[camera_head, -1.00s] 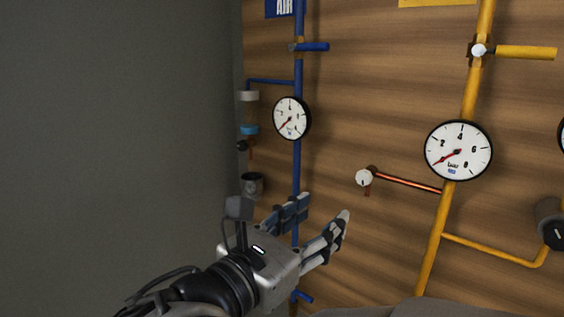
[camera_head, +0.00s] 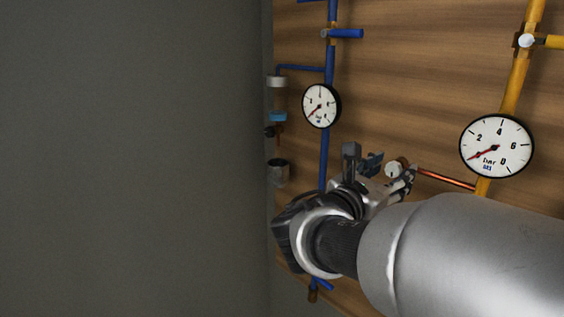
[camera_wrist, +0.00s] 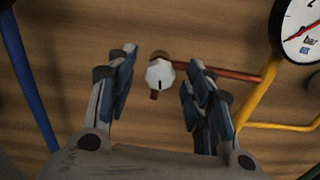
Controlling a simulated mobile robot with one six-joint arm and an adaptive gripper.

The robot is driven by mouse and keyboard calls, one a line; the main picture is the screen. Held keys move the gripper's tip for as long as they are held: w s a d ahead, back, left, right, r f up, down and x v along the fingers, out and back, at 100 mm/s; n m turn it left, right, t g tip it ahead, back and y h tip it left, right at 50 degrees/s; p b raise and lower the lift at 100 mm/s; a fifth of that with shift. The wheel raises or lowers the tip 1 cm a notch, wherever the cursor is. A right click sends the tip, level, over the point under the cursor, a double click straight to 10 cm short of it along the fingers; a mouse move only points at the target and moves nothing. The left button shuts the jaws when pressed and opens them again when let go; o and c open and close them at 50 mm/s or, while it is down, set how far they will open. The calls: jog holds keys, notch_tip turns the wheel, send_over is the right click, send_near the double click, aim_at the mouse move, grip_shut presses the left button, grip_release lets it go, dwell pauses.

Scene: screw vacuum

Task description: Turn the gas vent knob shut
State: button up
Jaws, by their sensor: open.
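The gas vent knob (camera_wrist: 159,74) is a small white faceted knob at the end of a copper pipe (camera_wrist: 232,74) that branches off the yellow pipe. A dark mark points down on its face, and a short copper outlet hangs below it. My gripper (camera_wrist: 160,76) is open, with one finger on each side of the knob in the wrist view and visible gaps to both. In the head view my gripper (camera_head: 390,172) is right at the knob (camera_head: 394,170), which is partly hidden. I cannot tell how far the fingertips are from it in depth.
The yellow pipe (camera_head: 517,73) with its gauge (camera_head: 496,146) stands to the right. The blue pipe (camera_head: 325,150) with its gauge (camera_head: 321,106) and a filter unit (camera_head: 277,97) is to the left. A grey wall (camera_head: 130,150) fills the far left.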

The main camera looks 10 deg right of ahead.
jog(key=shift+w+d, duration=0.25)
jog(key=shift+c, duration=0.2)
jog(key=c, duration=1)
jog(key=shift+b, duration=0.4)
